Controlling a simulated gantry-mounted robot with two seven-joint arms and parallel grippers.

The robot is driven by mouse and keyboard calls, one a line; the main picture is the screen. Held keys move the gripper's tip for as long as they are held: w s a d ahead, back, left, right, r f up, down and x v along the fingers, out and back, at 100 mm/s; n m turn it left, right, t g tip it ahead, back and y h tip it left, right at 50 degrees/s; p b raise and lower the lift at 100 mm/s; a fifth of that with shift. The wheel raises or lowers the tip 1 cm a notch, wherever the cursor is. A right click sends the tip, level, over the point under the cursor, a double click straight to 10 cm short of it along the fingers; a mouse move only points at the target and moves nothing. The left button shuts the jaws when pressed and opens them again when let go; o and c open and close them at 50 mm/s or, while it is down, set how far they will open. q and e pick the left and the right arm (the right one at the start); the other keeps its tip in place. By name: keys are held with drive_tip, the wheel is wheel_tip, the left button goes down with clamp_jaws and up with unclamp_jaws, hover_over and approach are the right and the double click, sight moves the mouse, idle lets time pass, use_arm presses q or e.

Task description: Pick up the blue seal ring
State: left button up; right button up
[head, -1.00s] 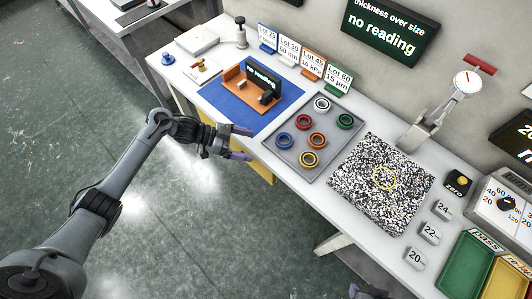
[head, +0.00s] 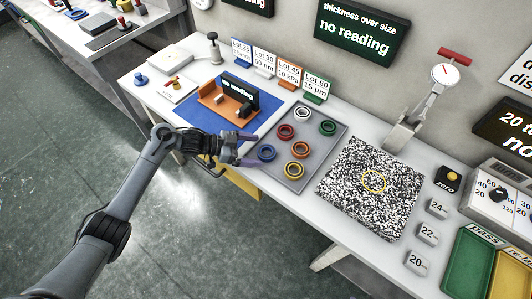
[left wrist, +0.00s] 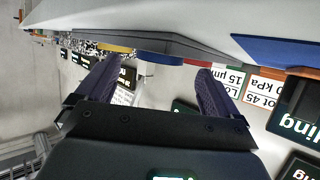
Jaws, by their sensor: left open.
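The blue seal ring (head: 266,152) lies at the near left side of a grey tray (head: 312,163) on the bench. My left gripper (head: 254,150) is open and empty just left of the blue ring, its purple fingers pointing at it. In the left wrist view, the blue ring (left wrist: 160,57) shows edge-on beyond and between the open fingertips (left wrist: 157,68). I cannot tell the exact gap to it. My right gripper is not in view.
Red (head: 286,131), orange (head: 300,149), yellow (head: 293,170), white (head: 303,113) and green (head: 328,127) rings share the tray. A blue mat (head: 205,120) with an orange fixture (head: 218,104) is left, a speckled plate (head: 352,205) right.

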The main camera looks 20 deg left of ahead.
sight(272, 152)
use_arm(q)
drive_tip(key=x, duration=0.3)
drive_tip(key=shift+w+d+b, duration=0.2)
drive_tip(key=shift+d+b, duration=0.1)
drive_tip(key=shift+c, duration=0.3)
drive_tip(key=c, duration=1.1)
drive_tip(key=shift+r, duration=0.1)
